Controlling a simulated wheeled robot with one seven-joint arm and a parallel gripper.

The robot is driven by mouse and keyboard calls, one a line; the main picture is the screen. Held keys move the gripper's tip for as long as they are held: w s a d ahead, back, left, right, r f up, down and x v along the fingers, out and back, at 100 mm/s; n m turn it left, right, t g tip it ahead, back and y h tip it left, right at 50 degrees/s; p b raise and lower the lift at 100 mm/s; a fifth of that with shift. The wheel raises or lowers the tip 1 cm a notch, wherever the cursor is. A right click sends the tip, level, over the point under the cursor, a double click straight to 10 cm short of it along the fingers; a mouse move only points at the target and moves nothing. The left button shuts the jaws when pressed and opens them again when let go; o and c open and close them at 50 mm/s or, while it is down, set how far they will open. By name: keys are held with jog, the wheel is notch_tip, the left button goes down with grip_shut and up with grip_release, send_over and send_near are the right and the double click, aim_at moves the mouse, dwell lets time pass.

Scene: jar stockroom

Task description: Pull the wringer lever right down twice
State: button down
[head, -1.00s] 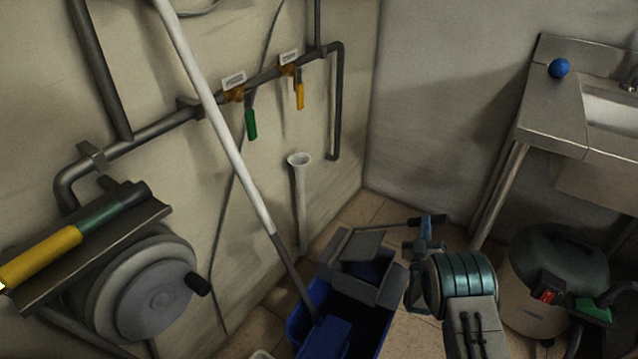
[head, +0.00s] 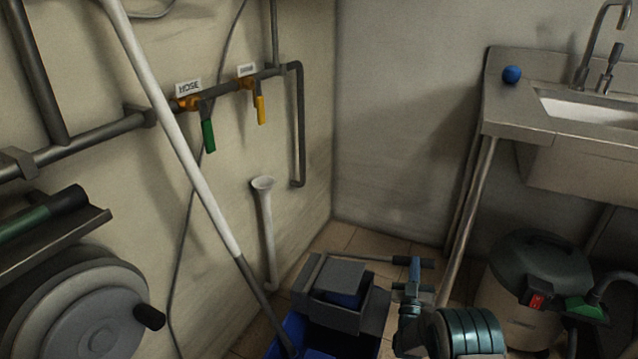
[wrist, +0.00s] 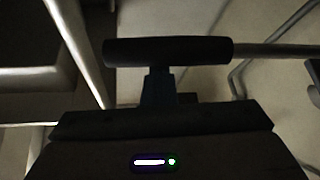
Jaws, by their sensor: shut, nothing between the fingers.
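The grey mop wringer (head: 340,283) sits on the blue mop bucket (head: 293,335) at the lower middle of the head view. Its lever (head: 385,258) is a thin bar reaching right from the wringer to a dark grip. My gripper (head: 414,268) is shut and empty, its blue fingers at the grip. In the wrist view the black lever grip (wrist: 168,51) lies crosswise just past the fingertips (wrist: 158,76), with its bar running right. The fingers seem to meet the grip, but I cannot tell whether they touch. The bucket's lower part is cut off.
A mop with a white handle (head: 165,125) leans up from the bucket. A wall reel (head: 95,325) is on the left. A green-topped vacuum (head: 540,270) stands right of my arm, below the steel sink (head: 560,115). Pipes with valves run along the left wall.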

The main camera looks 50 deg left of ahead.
jog(key=shift+s+a+f, duration=0.15)
jog(key=shift+s+f, duration=0.05)
jog(key=shift+f, duration=0.25)
jog(key=p+v, duration=0.4)
jog(key=v, duration=0.9)
jog(key=shift+d, duration=0.25)
jog(key=shift+s, duration=0.1)
jog(key=b+x, duration=0.4)
jog(key=x, duration=1)
jog(key=shift+d+r, duration=0.1)
jog(key=shift+r, duration=0.05)
